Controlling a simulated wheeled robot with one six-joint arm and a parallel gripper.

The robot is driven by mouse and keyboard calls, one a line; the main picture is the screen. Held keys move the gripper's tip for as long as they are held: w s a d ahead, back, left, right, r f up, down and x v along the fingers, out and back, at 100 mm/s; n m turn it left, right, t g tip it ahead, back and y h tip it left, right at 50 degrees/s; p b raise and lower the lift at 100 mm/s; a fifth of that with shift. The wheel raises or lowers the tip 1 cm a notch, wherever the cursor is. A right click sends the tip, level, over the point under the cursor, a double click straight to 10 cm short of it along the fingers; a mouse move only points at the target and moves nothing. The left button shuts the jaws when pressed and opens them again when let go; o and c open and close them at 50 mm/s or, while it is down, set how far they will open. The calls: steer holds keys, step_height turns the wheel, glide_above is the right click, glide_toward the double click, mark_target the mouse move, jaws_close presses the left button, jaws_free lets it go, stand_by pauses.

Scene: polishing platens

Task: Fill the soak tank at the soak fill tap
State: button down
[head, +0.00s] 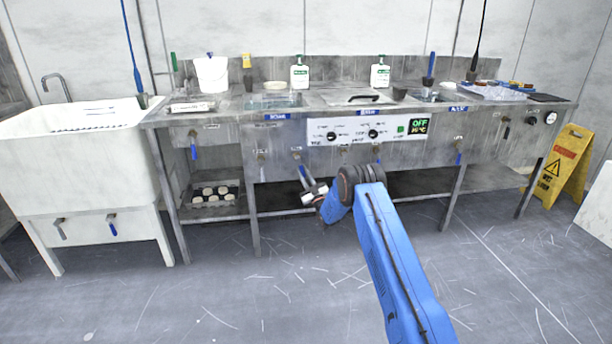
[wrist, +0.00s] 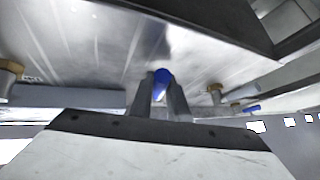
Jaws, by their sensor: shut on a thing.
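My gripper (head: 309,187) is low in front of the steel bench, below its control panel. In the wrist view my gripper (wrist: 160,92) is shut on a blue lever handle (wrist: 162,78) under the bench. In the head view this blue-handled lever (head: 302,171) hangs below the left part of the panel, partly hidden by the gripper. A basin (head: 273,102) is set in the bench top above a blue label (head: 277,116) too small to read surely. A lidded tank (head: 352,98) is right of it. I cannot tell the water level in either.
Other blue-handled levers (head: 194,151) hang along the bench front. The display (head: 418,127) reads OFF. A white sink (head: 82,150) stands at left, a yellow wet-floor sign (head: 562,165) at right. A lower shelf (head: 420,184) runs under the bench. The floor in front is clear.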

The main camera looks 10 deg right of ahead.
steer(key=shift+a+f+m+t+h, duration=0.1)
steer(key=shift+a+m+t+h, duration=0.3)
steer(key=shift+m+h, duration=0.6)
steer(key=shift+a+f+m+t+h, duration=0.1)
steer(key=shift+a+m+t+h, duration=0.15)
steer(key=shift+m+t+h, duration=0.7)
steer(key=shift+a+f+m+t+h, duration=0.1)
steer(key=shift+a+m+h, duration=0.4)
steer(key=shift+m, duration=0.85)
steer(key=shift+d+m, duration=0.1)
steer(key=shift+m, duration=0.2)
steer(key=c, duration=1.7)
jaws_free()
steer(key=shift+r, duration=0.1)
steer(key=v, duration=1.7)
steer(key=shift+s, duration=0.3)
